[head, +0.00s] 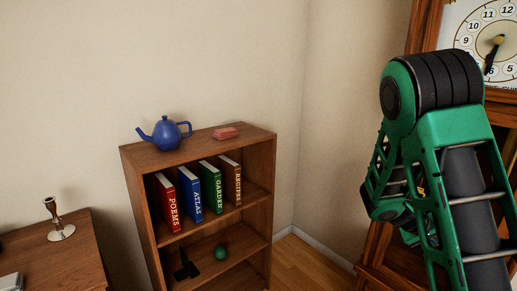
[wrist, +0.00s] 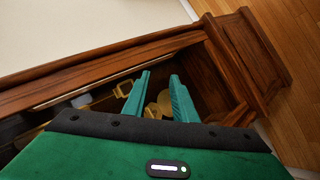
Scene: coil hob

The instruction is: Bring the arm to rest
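My arm is green and black and stands folded at the right of the head view, in front of a wooden clock. In the wrist view my gripper (wrist: 160,76) shows two green fingers set apart, with nothing held between them. Beyond the fingertips is the open wooden case (wrist: 125,47) of what looks like the clock, with brass-coloured parts (wrist: 164,101) inside. I cannot tell how far the fingertips are from these parts. In the head view the fingers are not clearly visible.
The clock face (head: 480,40) is at the upper right. A bookcase (head: 198,150) holds a blue teapot (head: 166,133), a red block (head: 226,132), several books and a green ball (head: 221,252). A candlestick (head: 58,222) stands on a wooden surface at left. Floor (head: 312,266) shows between bookcase and clock.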

